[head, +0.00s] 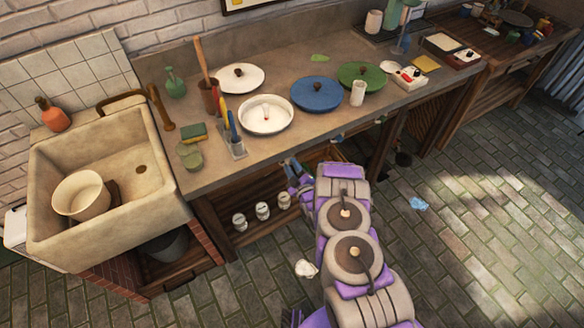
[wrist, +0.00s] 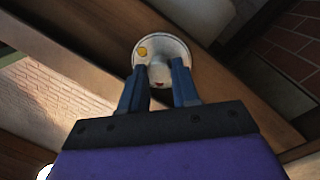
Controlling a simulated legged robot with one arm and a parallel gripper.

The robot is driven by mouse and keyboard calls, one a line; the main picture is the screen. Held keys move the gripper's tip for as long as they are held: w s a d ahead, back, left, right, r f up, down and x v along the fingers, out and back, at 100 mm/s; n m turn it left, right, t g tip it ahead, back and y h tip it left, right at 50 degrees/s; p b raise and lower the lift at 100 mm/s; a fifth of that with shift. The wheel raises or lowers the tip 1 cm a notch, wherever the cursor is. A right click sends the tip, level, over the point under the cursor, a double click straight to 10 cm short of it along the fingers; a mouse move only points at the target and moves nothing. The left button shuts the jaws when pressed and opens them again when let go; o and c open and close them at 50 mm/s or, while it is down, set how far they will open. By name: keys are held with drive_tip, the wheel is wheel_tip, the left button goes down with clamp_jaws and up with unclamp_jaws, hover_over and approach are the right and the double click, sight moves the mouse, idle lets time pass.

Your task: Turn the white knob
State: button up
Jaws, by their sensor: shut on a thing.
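The white knob (wrist: 172,48) is a round white disc with a yellow dot near its upper left rim, on a brown wooden beam in the wrist view. My gripper (wrist: 160,70) has its two blue fingers on either side of the knob's raised middle part and is shut on it. The fingers hide part of the knob's lower side. In the head view my gripper (head: 294,172) is at the front edge of the counter, below the worktop. The knob it holds cannot be made out there.
Several white round pieces (head: 262,211) show under the worktop, left of my gripper. Above, the counter (head: 290,65) bears a white plate (head: 265,114), a blue plate (head: 317,93) and a green plate (head: 361,76). A stone sink (head: 60,235) stands at left. The brick floor at right is mostly clear.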

drive_tip(key=shift+s+m, duration=0.1)
drive_tip(key=shift+m, duration=0.2)
clamp_jaws()
drive_tip(key=shift+m+p, duration=0.3)
drive_tip(key=shift+m, duration=0.3)
drive_tip(key=m+g, duration=0.1)
drive_tip(key=m, duration=0.3)
drive_tip(key=shift+p, duration=0.4)
drive_tip(key=m+p, duration=0.1)
drive_tip(key=m, duration=0.4)
drive_tip(key=shift+g, duration=0.3)
drive_tip(key=o, duration=0.7)
unclamp_jaws()
drive_tip(key=shift+o, duration=1.4)
